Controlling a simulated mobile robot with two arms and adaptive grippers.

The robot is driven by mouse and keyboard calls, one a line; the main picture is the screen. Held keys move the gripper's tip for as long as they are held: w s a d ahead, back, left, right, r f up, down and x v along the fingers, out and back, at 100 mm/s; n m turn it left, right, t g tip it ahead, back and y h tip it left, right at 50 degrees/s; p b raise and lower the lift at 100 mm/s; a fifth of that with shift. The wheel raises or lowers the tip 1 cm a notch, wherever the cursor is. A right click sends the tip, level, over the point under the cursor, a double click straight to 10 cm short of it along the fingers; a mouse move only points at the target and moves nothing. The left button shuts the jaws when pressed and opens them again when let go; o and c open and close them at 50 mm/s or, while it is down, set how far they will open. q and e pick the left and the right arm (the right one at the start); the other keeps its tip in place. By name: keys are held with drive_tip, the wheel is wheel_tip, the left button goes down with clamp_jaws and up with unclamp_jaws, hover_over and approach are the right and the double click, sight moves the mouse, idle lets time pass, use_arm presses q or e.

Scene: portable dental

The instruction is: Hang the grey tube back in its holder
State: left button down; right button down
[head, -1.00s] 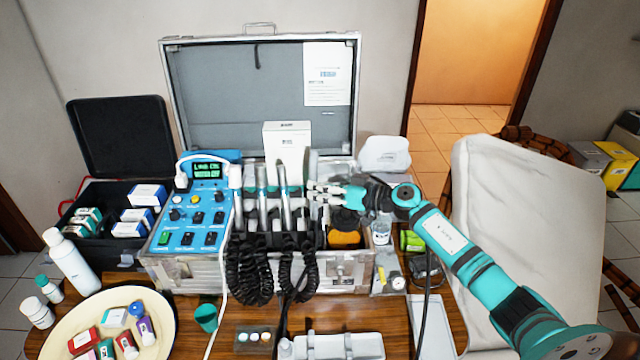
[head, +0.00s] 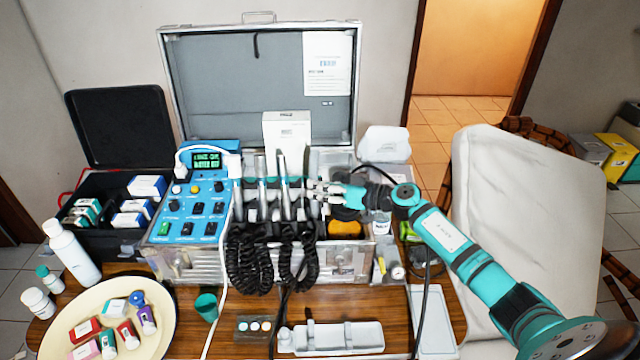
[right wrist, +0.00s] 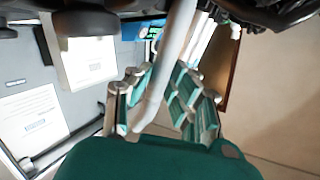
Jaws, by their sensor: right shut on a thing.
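The grey tube (right wrist: 173,60) runs between the fingers of my right gripper (right wrist: 165,98) in the right wrist view, with a bend at its lower part. In the head view my right gripper (head: 318,193) is shut on the tube at the right end of the holder row (head: 270,185) in the open metal case. The tube's upper part (head: 312,163) stands nearly upright above the fingers. Other slim handpieces (head: 282,175) stand in the row just left of it. Whether the tube touches its holder cannot be told. My left gripper is not in view.
The case lid (head: 230,95) stands open behind, with a white box (head: 287,130) in front of it. Black coiled cords (head: 250,262) hang over the case front. A blue control panel (head: 190,212) is at left. A white tray (head: 335,338) lies in front.

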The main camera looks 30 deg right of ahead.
drive_tip(key=shift+s+f, duration=0.1)
drive_tip(key=shift+f, duration=0.2)
drive_tip(key=c, duration=1.1)
unclamp_jaws()
drive_tip(key=shift+c, duration=0.2)
drive_tip(key=shift+p+v, duration=2.2)
drive_tip(key=shift+v, duration=1.8)
